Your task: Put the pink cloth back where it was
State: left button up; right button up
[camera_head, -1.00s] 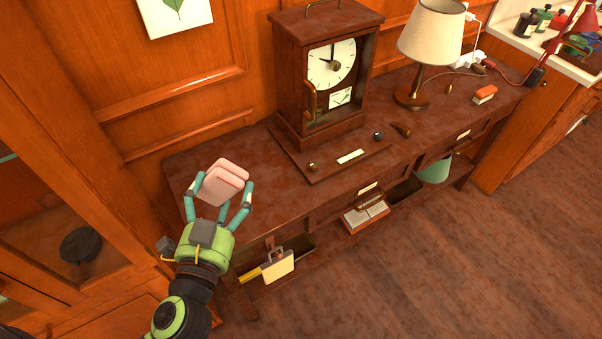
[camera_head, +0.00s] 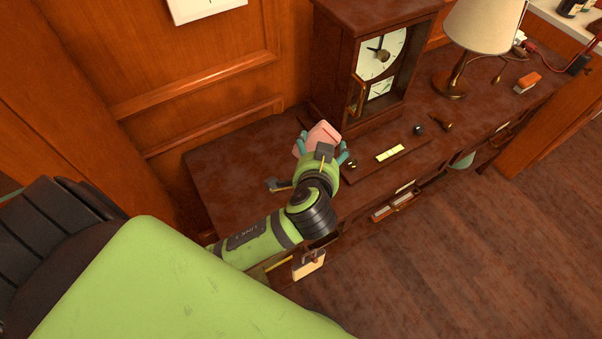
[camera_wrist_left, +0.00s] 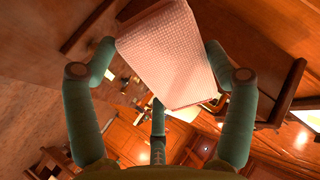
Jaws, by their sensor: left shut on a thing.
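The pink cloth (camera_head: 321,135) is a folded pad held in my left gripper (camera_head: 321,150), above the dark wooden desk (camera_head: 238,178) and in front of the clock's base. In the left wrist view the cloth (camera_wrist_left: 168,52) fills the upper middle, tilted, with the teal fingers (camera_wrist_left: 158,85) shut on it from both sides. My gripper hides part of the cloth in the head view. The right gripper is not in view.
A wooden clock (camera_head: 372,65) stands just behind the cloth. A lamp (camera_head: 482,40), an orange-and-white block (camera_head: 527,82) and small knobs (camera_head: 419,129) are to the right. Open drawers line the front edge, one with a tan case (camera_head: 308,264). The desk's left end is bare.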

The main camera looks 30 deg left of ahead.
pick_arm(q)
jog(key=d+f+n+g+h+p, duration=0.1)
jog(key=d+f+n+g, duration=0.35)
jog(key=g, duration=0.35)
jog(key=s+d+r+n+g+h+p, duration=0.1)
jog(key=s+d+r+n+g+h, duration=0.1)
jog(key=s+d+g+h, duration=0.15)
jog(key=w+a+f, duration=0.1)
jog(key=a+f, duration=0.1)
jog(key=a, duration=0.1)
jog(key=w+a+f+p, duration=0.1)
jog(key=a+f, duration=0.1)
jog(key=a, duration=0.1)
jog(key=w+a+f+p, duration=0.1)
jog(key=a+f, duration=0.1)
jog(key=a, duration=0.2)
jog(key=shift+w+f, duration=0.15)
jog(key=shift+f, duration=0.05)
jog(key=shift+a+f, duration=0.2)
jog(key=shift+f, duration=0.05)
jog(key=shift+f+p, duration=0.5)
jog(key=shift+f, duration=1.35)
jog(key=o, duration=0.9)
jog(key=shift+c, duration=0.2)
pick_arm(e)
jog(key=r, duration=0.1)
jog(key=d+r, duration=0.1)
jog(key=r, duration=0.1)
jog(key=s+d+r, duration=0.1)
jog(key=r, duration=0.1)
